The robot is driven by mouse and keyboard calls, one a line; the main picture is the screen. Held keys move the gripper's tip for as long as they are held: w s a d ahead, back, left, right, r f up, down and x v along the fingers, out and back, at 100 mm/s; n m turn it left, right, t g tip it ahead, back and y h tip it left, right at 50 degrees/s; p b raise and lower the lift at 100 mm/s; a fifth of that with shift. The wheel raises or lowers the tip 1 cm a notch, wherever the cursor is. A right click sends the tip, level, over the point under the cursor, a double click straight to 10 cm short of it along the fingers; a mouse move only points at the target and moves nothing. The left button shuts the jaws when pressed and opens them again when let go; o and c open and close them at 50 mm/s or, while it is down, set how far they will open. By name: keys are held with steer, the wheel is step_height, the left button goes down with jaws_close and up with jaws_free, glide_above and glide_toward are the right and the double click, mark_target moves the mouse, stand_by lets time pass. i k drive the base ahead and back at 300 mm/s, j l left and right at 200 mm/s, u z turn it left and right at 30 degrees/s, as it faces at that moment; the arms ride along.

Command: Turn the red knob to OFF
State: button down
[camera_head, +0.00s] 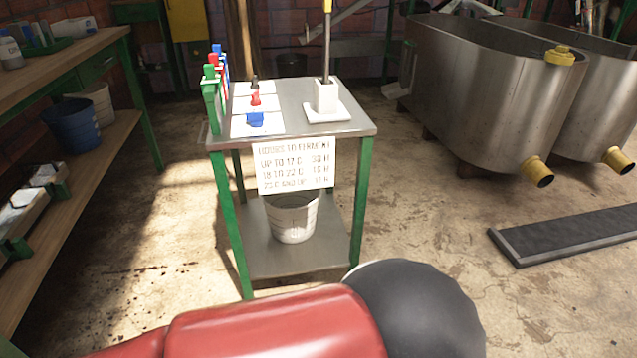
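A small red knob (256,98) sits on a white plate in the left half of the green-legged metal table's top (295,93). It stands in a row between a black knob (254,82) at the back and a blue knob (255,119) at the front. The red knob's pointing direction and any OFF mark are too small to read. My arm, red with a dark rounded joint, crosses the bottom of the view in front of the table. My gripper is not in view.
A white holder (326,98) with an upright rod stands right of the knobs. Green, red and blue upright pieces (213,95) line the table's left edge. A bucket (292,217) is on the lower shelf. Steel tanks (480,85) stand right, a workbench (60,65) left.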

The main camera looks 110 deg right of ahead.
mark_target(255, 102)
steer(key=z, duration=3.7)
